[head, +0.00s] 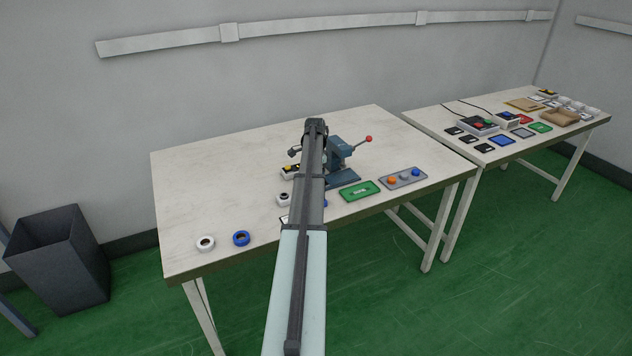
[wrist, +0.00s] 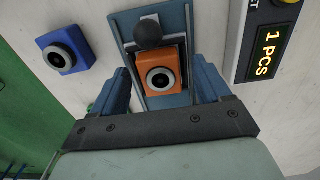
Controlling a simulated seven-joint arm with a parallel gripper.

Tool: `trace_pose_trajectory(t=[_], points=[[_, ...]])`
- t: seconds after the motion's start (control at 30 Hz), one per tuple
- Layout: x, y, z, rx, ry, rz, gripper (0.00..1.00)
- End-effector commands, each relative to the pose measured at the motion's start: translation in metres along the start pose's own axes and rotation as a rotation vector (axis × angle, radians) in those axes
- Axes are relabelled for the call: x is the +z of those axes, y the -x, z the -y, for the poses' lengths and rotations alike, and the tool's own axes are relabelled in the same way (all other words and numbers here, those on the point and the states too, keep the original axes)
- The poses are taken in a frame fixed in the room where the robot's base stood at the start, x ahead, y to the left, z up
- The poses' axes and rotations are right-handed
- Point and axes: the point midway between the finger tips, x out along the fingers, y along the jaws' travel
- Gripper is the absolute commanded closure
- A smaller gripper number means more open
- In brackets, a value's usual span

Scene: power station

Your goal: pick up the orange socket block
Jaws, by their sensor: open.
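The orange socket block (wrist: 162,88) has a round black-and-grey socket on its face. In the wrist view it sits in a slate-blue fixture (wrist: 180,99), below a black ball knob (wrist: 148,35). My gripper (wrist: 161,70) is open, with one blue finger on the left of the block and one on the right. Gaps show between fingers and block, and it is not gripped.
A blue socket block (wrist: 62,52) lies left of the fixture, and a "1 PCS" display (wrist: 268,52) stands right. A green plate (head: 347,194), a grey button panel (head: 416,181) and white (head: 205,244) and blue (head: 241,239) rings lie along the table front. The table's back left is clear.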

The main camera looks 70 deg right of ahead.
Motion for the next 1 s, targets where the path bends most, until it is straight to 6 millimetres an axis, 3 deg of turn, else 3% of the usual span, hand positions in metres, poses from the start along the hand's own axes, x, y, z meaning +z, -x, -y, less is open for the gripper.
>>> trace_pose_trajectory(t=[0.07,0.77,1.0], points=[[0.0000,0.0003,0.0000,0.000,0.000,0.000,0.23],[0.0000,0.0008,0.0001,0.000,0.000,0.000,0.90],[-0.0001,0.0045,0.0002,-0.001,0.000,0.000,0.90]])
